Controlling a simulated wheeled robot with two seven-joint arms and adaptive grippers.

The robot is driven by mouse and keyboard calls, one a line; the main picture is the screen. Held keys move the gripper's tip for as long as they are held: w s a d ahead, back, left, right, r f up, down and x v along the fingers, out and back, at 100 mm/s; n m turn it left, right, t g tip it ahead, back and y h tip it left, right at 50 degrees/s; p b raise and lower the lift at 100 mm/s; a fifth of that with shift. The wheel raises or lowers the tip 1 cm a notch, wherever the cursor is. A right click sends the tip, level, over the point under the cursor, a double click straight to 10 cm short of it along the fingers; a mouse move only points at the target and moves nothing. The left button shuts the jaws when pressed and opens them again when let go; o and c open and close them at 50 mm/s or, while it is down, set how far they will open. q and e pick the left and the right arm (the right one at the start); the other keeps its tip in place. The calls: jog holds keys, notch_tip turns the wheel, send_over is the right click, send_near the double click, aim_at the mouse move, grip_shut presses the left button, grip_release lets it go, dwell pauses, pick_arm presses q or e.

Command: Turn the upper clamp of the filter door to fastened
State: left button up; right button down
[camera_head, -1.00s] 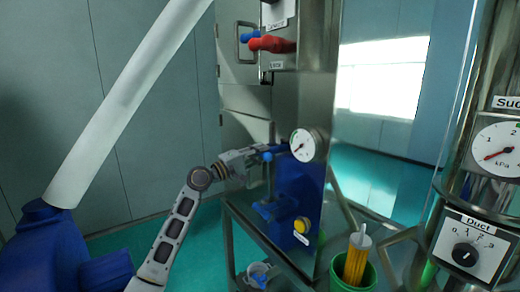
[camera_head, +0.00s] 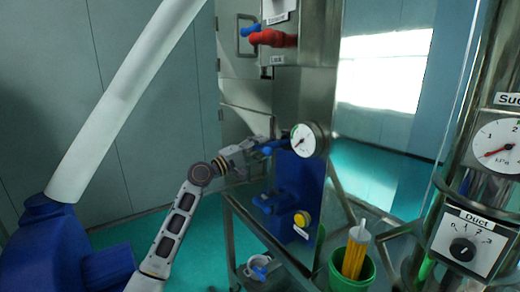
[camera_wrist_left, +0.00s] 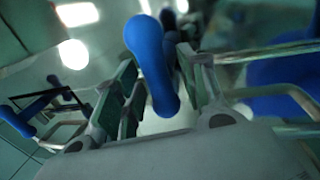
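A blue lever handle (camera_head: 267,149), which looks like the upper clamp, sits at the top left of a blue box-shaped housing (camera_head: 312,185) below a round gauge. In the left wrist view, a blue rounded handle (camera_wrist_left: 150,55) stands between my finger pads, with a visible gap on the left side. My left gripper (camera_head: 262,146) is at this handle; its fingers (camera_wrist_left: 160,90) look apart around it, with no clear grip. A similar blue handle (camera_head: 272,201) is lower on the housing. The clamp's base is hidden by the gripper. My right gripper is not in view.
Red (camera_head: 272,38) and blue handles are on the steel cabinet above. A metal frame rail (camera_head: 255,228) runs below the housing. A green bucket (camera_head: 340,281) with yellow items stands at the lower right. A white pipe (camera_head: 125,100) rises at the left.

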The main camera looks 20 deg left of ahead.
pick_arm(q)
jog(key=v, duration=1.2)
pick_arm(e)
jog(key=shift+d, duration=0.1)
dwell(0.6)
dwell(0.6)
